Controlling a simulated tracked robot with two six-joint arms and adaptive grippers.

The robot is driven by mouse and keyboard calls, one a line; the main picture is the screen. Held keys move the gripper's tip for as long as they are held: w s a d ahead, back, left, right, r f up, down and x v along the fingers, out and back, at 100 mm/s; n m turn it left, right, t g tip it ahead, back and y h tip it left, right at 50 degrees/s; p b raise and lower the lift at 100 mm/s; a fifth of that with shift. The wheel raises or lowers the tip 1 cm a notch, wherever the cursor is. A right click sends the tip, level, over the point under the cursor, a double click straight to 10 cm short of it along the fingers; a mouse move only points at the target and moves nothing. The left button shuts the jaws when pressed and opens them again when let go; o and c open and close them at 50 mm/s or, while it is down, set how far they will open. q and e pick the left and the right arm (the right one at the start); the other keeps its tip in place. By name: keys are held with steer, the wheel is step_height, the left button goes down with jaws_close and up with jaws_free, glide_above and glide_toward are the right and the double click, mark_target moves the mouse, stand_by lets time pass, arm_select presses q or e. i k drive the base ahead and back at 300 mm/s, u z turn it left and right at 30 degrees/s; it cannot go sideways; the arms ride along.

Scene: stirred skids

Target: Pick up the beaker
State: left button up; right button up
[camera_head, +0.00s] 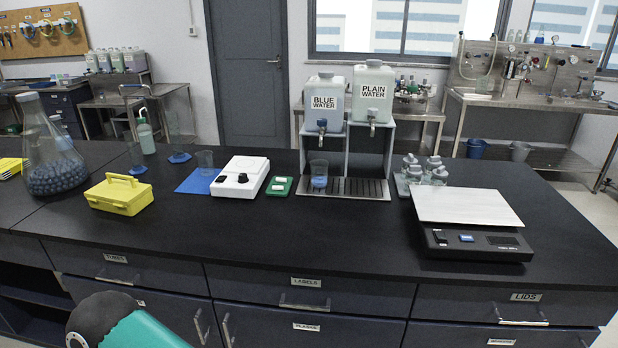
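A clear beaker (319,173) with some blue liquid in its lower part stands on the drip tray below the tap of the tank labelled BLUE WATER (325,103). Neither of my grippers shows in the head view. A dark and green part at the bottom left looks like my own arm.
The tank labelled PLAIN WATER (373,92) stands beside the blue one. A scale (470,220) is at right, several grey-topped items (425,172) behind it. A yellow box (119,196) and a large flask (50,150) are at left. The black counter's front middle is clear.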

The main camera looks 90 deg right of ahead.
mark_target(320, 174)
steer(key=z, duration=1.9)
